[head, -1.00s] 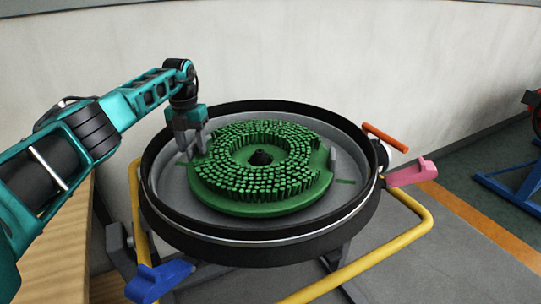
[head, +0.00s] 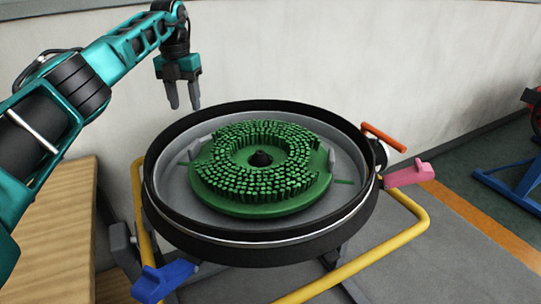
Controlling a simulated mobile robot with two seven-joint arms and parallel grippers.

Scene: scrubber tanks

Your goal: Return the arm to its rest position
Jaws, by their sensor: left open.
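My left arm (head: 100,70) comes in from the left, teal and black, and reaches up over the back left of the tank. My left gripper (head: 183,105) points down, open and empty, above the rim and apart from it. Below it stands the round black-rimmed tank (head: 257,244). A green brush disc (head: 265,207) with several rings of bristles and a dark centre hub lies in the tank. My right gripper is not in view.
A yellow tube frame (head: 385,245) surrounds the tank. It carries a blue lever (head: 165,278), a pink lever (head: 409,174) and an orange handle (head: 384,137). A wooden surface (head: 55,235) is at left. A pale wall (head: 330,60) stands behind.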

